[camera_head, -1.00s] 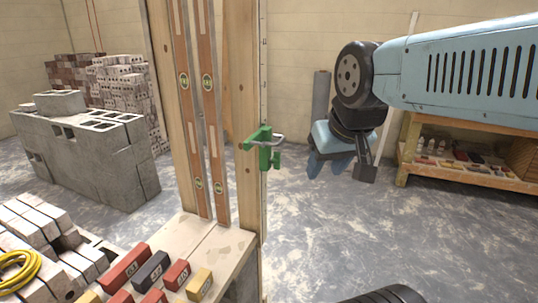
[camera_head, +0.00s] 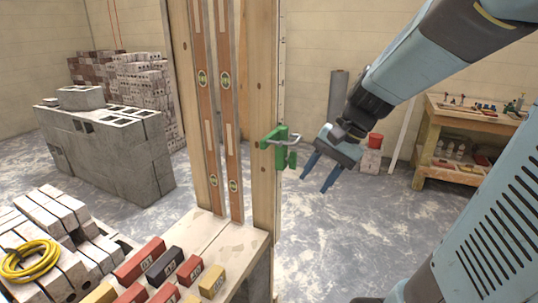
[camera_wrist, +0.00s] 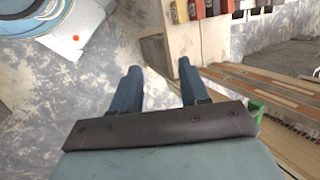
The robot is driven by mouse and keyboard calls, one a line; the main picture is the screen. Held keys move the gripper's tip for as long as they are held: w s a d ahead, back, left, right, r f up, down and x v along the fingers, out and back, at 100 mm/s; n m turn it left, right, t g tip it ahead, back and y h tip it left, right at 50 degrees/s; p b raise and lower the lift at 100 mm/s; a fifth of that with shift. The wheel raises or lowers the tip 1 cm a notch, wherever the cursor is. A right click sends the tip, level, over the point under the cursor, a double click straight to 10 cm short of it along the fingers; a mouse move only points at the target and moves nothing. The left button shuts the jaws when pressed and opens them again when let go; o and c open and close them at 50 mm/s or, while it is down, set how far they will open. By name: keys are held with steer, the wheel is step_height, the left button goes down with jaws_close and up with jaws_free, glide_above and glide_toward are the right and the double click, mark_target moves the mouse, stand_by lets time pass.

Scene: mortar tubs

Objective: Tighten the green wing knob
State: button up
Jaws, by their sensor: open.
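The green wing knob is part of a green clamp (camera_head: 281,149) fixed to the wooden post, near the middle of the head view. A grey metal bar sticks out of the clamp. In the wrist view only a small green part (camera_wrist: 256,106) shows at the right, partly hidden behind my gripper's body. My gripper (camera_head: 318,178) is open and empty, to the right of the clamp and a little lower, with its two blue fingers pointing down and left. The fingers are apart from the clamp. In the wrist view, bare floor shows between the fingertips (camera_wrist: 158,75).
The wooden post (camera_head: 263,120) stands beside two spirit levels (camera_head: 229,120). Coloured blocks (camera_head: 165,268) lie on the bench below, with a yellow cable coil (camera_head: 28,260) at left. A wooden shelf (camera_head: 462,125) stands at back right.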

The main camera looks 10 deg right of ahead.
steer(key=w+f+m+y, duration=0.3)
steer(key=w+m+y, duration=0.15)
steer(key=w, duration=0.25)
steer(key=m+t+y, duration=0.5)
steer(key=m+t, duration=0.5)
steer(key=m, duration=0.4)
glide_toward(291, 160)
steer(key=w+r+x, duration=0.1)
steer(key=x, duration=0.7)
steer(key=shift+d+r, duration=0.25)
steer(key=shift+d, duration=0.05)
jaws_close()
